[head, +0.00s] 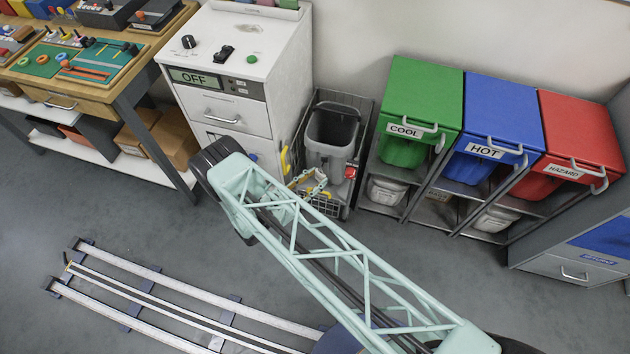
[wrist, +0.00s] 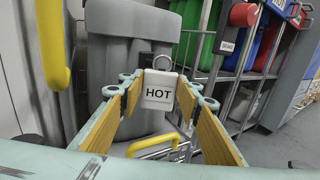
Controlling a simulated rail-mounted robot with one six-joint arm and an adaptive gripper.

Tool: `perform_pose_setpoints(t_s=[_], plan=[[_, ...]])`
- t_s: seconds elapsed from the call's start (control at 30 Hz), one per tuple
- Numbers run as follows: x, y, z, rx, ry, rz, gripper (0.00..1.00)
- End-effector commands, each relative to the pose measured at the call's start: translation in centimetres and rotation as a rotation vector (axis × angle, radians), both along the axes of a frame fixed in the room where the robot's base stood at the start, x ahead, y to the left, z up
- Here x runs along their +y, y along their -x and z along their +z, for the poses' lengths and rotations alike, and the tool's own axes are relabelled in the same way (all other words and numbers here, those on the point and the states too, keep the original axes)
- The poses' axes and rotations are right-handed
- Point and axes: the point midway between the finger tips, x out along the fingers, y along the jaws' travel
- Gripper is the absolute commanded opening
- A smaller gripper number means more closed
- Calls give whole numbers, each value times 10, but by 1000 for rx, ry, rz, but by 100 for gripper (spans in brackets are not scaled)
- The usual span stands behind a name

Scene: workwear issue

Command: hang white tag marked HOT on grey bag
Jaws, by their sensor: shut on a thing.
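My gripper (wrist: 162,88) is shut on the white tag (wrist: 158,92), which faces the wrist camera with HOT in black letters. A metal ring (wrist: 164,62) shows at the tag's top, in front of a small dark piece on the grey body behind. That body, which I take for the grey bag (wrist: 120,55), stands just beyond the fingertips. In the head view the grey bag (head: 331,132) is an open-topped container in a dark cart, with my gripper (head: 312,188) low at its front left. I cannot tell whether ring and bag touch. The tag is too small to make out there.
A white cabinet (head: 240,60) reading OFF stands left of the cart. A yellow handle (wrist: 54,45) is close on the left in the wrist view. Green (head: 420,95), blue (head: 500,110) and red (head: 582,125) bins stand right. A red part (wrist: 243,15) is near the cart's right.

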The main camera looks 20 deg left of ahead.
Motion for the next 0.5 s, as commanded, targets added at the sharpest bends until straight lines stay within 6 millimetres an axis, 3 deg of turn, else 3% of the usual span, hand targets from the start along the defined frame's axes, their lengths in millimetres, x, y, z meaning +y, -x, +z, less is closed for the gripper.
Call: perform_pose_setpoints(t_s=[0.5], plan=[[0, -19, -1, 0, 1, -1, 24]])
